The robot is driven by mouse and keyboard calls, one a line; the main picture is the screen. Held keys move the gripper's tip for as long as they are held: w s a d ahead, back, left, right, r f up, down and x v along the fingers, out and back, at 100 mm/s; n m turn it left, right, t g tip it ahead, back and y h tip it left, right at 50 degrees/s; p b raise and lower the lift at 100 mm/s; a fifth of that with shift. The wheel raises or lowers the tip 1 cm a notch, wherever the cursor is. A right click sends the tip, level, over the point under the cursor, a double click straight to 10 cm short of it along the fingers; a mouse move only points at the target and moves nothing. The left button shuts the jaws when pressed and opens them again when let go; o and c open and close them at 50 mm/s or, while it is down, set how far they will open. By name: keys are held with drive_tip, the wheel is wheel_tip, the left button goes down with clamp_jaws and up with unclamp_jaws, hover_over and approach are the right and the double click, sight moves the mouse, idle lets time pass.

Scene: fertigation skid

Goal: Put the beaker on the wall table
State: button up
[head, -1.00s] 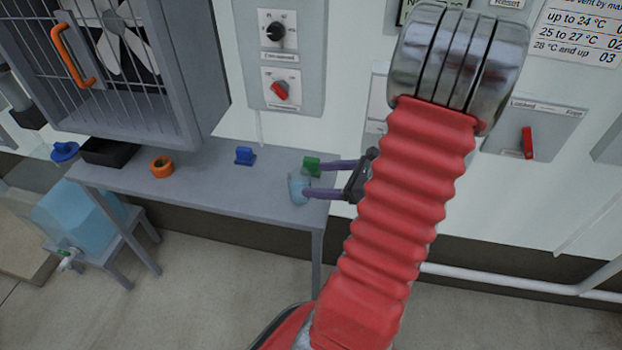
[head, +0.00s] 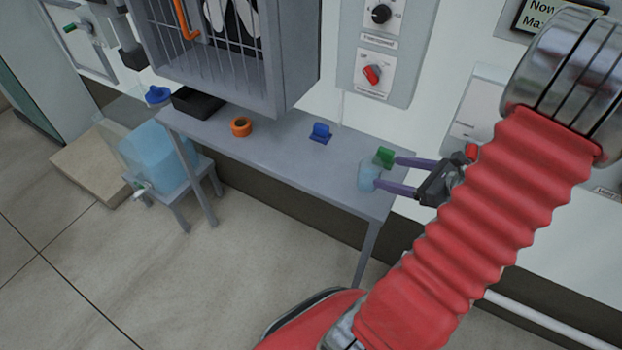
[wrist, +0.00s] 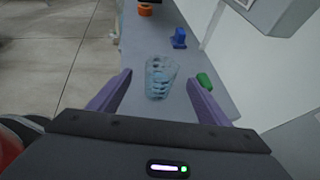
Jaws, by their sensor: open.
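The beaker (head: 369,178) is clear, bluish and ribbed. It appears to stand upright on the right end of the grey wall table (head: 270,151). It also shows in the wrist view (wrist: 160,78), in the gap between my fingertips. My gripper (head: 385,173) has two purple fingers spread apart, reaching in from the right at the beaker. In the wrist view a gap shows on each side of the beaker, so the fingers do not look closed on it. The beaker's base is hard to make out through the glass.
A small green object (head: 385,157) sits close by the far finger. A blue block (head: 320,132), an orange ring (head: 241,126) and a black tray (head: 198,103) are further left on the table. A caged fan box (head: 222,45) hangs above. Bare tabletop lies left of the beaker.

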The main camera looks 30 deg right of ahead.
drive_tip(key=w+a+r+n+g+y, duration=0.1)
drive_tip(key=a+r+n+g, duration=0.15)
drive_tip(key=a+n, duration=0.35)
drive_tip(key=w+a+r+n+g, duration=0.25)
drive_tip(key=a+n, duration=0.25)
drive_tip(key=a, duration=0.4)
drive_tip(key=a+r+n+g+y, duration=0.1)
drive_tip(key=a+r+n+g, duration=0.15)
drive_tip(key=a+n, duration=0.35)
drive_tip(key=s+a+r+n+h, duration=0.4)
drive_tip(key=a+r+n, duration=0.5)
drive_tip(key=n, duration=0.7)
drive_tip(key=shift+a+r+t+h, duration=0.15)
drive_tip(key=shift+a+t+h, duration=0.4)
drive_tip(key=shift+a, duration=1.1)
